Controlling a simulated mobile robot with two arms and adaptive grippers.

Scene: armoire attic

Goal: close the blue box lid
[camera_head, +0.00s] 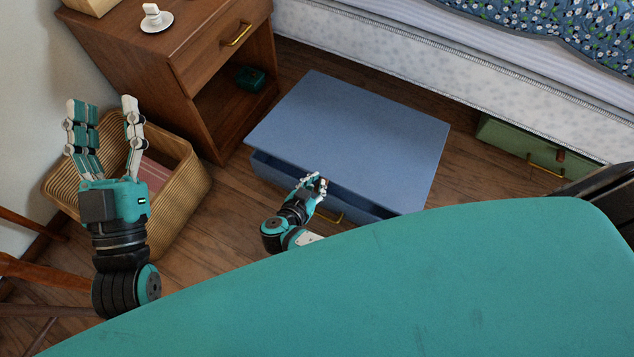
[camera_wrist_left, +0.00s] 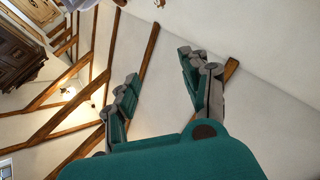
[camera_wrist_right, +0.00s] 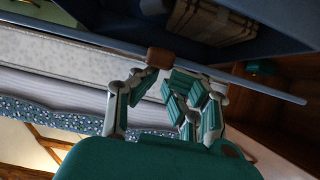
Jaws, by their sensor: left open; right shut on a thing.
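The blue box (camera_head: 268,172) sits on the floor between the nightstand and the bed. Its flat blue lid (camera_head: 350,135) is raised a little at the front, leaving a dark gap above the front wall. My right gripper (camera_head: 318,184) is at the lid's front edge. In the right wrist view the lid shows edge-on (camera_wrist_right: 100,40), and the right gripper (camera_wrist_right: 168,80) is shut on a brown tab (camera_wrist_right: 160,57) on that edge. My left gripper (camera_head: 103,105) is open and empty, raised at the left; its spread fingers also show in the left wrist view (camera_wrist_left: 160,70).
A wicker basket (camera_head: 190,190) stands below my left gripper in the picture. A wooden nightstand (camera_head: 195,90) is left of the box, the bed (camera_head: 430,65) behind it. A green box (camera_head: 520,145) lies under the bed. Some bare floor shows around the blue box.

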